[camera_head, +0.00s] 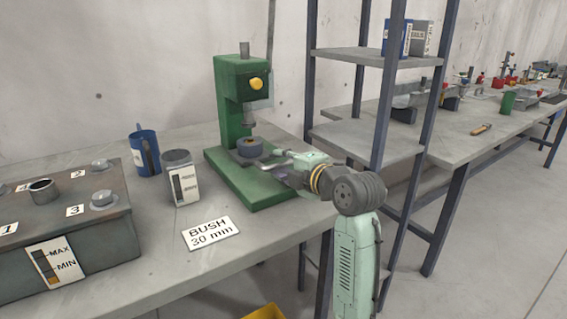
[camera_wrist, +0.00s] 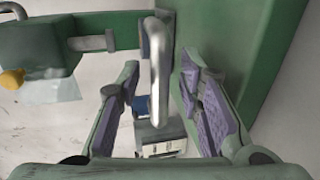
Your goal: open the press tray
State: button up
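The green press (camera_head: 238,120) stands on the workbench, with a grey tray (camera_head: 248,158) low at its front and a dark round piece (camera_head: 249,146) on it. In the wrist view, a curved metal handle (camera_wrist: 160,70) rises between the two purple-padded fingers of my gripper (camera_wrist: 158,100). The fingers are apart, with a gap visible on both sides of the handle. My gripper (camera_head: 272,164) is beside the tray in the head view, reaching in from the right. My gripper partly hides the tray's handle side there.
A large grey box (camera_head: 90,235) fills the left. A shelf rack (camera_head: 368,138) stands close to my arm on the right.

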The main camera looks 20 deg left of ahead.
jog(key=shift+c, duration=0.2)
grip_shut()
dwell(0.6)
